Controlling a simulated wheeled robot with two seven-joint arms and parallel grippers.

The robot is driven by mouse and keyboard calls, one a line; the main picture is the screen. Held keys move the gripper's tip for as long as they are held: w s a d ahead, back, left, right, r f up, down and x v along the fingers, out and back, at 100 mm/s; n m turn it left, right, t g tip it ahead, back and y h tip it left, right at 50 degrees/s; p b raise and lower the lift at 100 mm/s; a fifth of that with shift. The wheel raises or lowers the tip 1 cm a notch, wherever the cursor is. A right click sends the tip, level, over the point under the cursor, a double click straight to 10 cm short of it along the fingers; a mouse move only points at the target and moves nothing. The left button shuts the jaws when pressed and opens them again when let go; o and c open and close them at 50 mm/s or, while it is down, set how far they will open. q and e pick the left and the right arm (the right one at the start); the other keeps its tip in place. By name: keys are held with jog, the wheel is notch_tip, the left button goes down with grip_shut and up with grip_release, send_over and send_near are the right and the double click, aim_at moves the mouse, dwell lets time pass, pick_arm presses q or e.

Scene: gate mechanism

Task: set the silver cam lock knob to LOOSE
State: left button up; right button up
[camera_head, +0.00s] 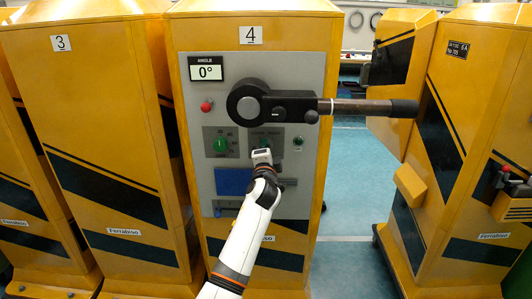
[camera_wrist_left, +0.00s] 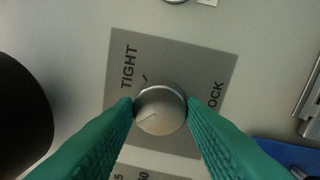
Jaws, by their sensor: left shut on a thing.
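The silver cam lock knob (camera_wrist_left: 160,112) is round and sits on a grey label plate (camera_wrist_left: 190,65) in the left wrist view. The plate reads TIGHT on the left and partly visible letters ending in OCK on the right. A short dark tick is on the plate near TIGHT, and a thin line on the knob's face runs toward the lower left. My left gripper (camera_wrist_left: 161,104) has its green fingers shut on the knob, one on each side. In the head view my left gripper (camera_head: 262,155) is at the panel and hides the knob.
The grey panel (camera_head: 200,185) is on yellow cabinet 4. A black arm with a long handle (camera_head: 365,107) juts right above my gripper. A red button (camera_head: 206,106), a green knob (camera_head: 221,145) and a blue plate (camera_head: 232,181) are nearby. The aisle at right is clear.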

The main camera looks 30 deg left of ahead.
pick_arm(q)
jog(key=shift+f, duration=0.1)
jog(key=o, duration=1)
jog(key=v, duration=1.2)
jog(key=shift+s+b, duration=0.1)
jog(key=shift+b, duration=0.3)
